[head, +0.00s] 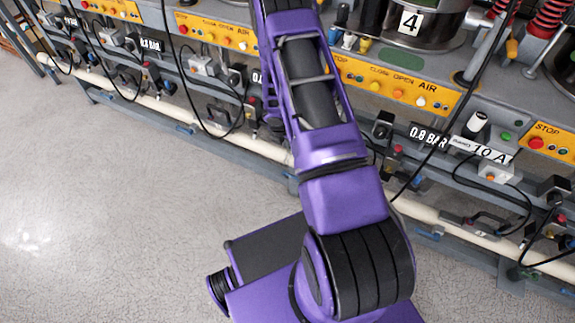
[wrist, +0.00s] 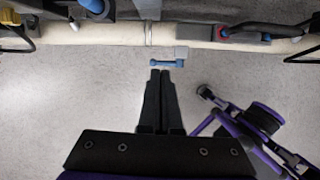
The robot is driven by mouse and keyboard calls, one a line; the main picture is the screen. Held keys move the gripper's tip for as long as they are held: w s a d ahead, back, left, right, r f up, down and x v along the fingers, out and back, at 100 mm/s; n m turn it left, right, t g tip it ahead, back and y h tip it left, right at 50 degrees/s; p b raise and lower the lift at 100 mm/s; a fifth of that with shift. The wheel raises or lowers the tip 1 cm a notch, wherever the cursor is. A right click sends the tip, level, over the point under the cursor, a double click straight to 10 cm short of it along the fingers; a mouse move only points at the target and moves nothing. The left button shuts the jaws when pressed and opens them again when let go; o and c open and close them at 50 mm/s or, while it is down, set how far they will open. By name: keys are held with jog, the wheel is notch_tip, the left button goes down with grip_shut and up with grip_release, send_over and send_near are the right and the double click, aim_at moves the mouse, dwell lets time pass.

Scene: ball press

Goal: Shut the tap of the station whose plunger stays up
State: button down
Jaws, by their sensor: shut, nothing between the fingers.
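In the wrist view a blue tap handle (wrist: 160,63) lies crosswise, with a grey block at its right end, just below a pale pipe (wrist: 120,33). My gripper (wrist: 160,74) is shut and empty, its fingertips just short of the handle in the picture; I cannot tell whether they touch. In the head view my arm hides the gripper and that tap. Other blue tap handles (head: 431,235) show low along the pipe. A station marked 4 (head: 411,23) stands at the top; its plunger is not in view, so I cannot tell which one stays up.
Yellow button panels (head: 385,85) run along the stations. Black cables (head: 213,125) hang in front of them. A "0.8 BAR" display (head: 430,136) and a "10 A" label (head: 482,151) are right of my arm. The grey floor (head: 110,210) in front is clear.

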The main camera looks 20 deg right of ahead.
aim_at(290, 175)
jog(key=shift+n+g+y, duration=0.3)
jog(key=shift+y, duration=0.1)
jog(key=f, duration=0.1)
jog(key=s+a+f, duration=0.1)
jog(key=s+f, duration=0.1)
jog(key=shift+s+a+f, duration=0.25)
jog(key=shift+a+f, duration=0.05)
jog(key=shift+f, duration=0.05)
jog(key=f, duration=0.4)
jog(key=w+d+f+b, duration=0.1)
jog(key=f, duration=0.4)
jog(key=d+f+b, duration=0.1)
jog(key=f, duration=0.3)
jog(key=shift+w+d+f, duration=0.15)
jog(key=shift+w+f, duration=0.2)
